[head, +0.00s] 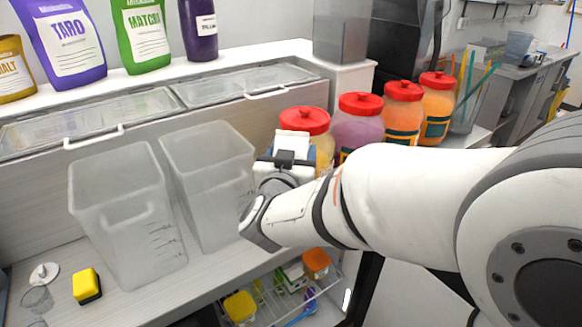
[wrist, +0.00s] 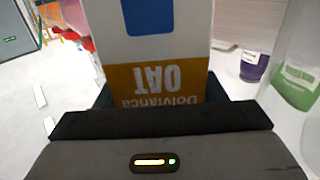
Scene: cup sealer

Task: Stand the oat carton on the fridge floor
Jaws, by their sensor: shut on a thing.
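My gripper (head: 287,160) is shut on the oat carton, above the counter near the jars. In the wrist view the carton (wrist: 158,82) fills the space between the fingers (wrist: 158,95). It is white with a blue patch and an orange band, and its "OAT" lettering appears upside down there. In the head view only a small white part of the carton (head: 293,141) shows above the gripper, in front of a red-lidded jar. Its far end is cut off in the wrist view. I cannot clearly identify the fridge floor in either view.
Two clear bins (head: 128,215) (head: 208,185) stand on the counter, left of my gripper. Several red-lidded jars (head: 360,120) stand behind my arm. A yellow sponge (head: 87,285) lies at lower left. A wire rack (head: 325,285) with small coloured items sits below the counter edge.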

